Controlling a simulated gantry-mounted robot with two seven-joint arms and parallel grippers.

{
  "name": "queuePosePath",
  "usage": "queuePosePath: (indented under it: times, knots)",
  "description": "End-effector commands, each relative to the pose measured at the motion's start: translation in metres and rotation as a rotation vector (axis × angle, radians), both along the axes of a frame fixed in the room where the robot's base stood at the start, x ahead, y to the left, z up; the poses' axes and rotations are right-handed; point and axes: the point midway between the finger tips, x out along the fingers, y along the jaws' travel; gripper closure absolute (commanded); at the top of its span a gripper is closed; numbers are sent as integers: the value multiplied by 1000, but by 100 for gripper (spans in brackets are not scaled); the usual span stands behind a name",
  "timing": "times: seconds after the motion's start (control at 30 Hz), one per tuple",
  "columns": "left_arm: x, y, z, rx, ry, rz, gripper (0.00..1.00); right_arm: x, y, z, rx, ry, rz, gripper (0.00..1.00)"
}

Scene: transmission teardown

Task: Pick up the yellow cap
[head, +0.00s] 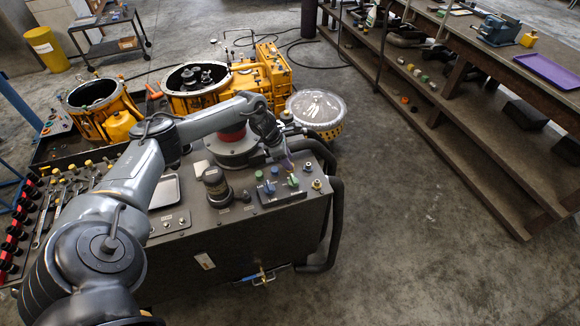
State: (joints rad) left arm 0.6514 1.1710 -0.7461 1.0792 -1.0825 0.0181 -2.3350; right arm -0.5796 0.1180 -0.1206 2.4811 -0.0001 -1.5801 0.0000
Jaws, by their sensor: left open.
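My left gripper (288,164) reaches over the grey machine's top and points down just above its small control panel (284,195). Its jaws are open, and I see nothing held between them. A green cap (293,182) is right below the fingertips. Blue caps (269,187) are to their left. A small yellowish cap (317,184) is at the machine's right edge, right of the gripper. My right gripper is not in view.
A black cylindrical part (214,185) stands left of the panel. A red-topped round fixture (232,145) is behind it. Yellow gear housings (258,75) stand at the back. Thick black hoses (336,215) run down the machine's right side. A workbench (470,45) is far right.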

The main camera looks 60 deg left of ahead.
Motion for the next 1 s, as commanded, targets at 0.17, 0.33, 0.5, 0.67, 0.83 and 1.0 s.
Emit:
queuePosePath:
  times: [0.17,0.33,0.5,0.67,0.83,1.0]
  knots:
    - [5,-4,-20,-2,0,1,54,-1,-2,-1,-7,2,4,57]
    - [8,-4,-25,0,0,1,54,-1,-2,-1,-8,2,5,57]
    - [7,-4,-25,0,0,1,54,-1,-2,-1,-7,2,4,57]
    - [7,-4,-25,0,0,1,77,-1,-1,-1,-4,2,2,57]
    - [7,-4,-25,0,0,1,96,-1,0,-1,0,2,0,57]
    - [7,-4,-25,0,0,1,96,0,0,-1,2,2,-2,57]
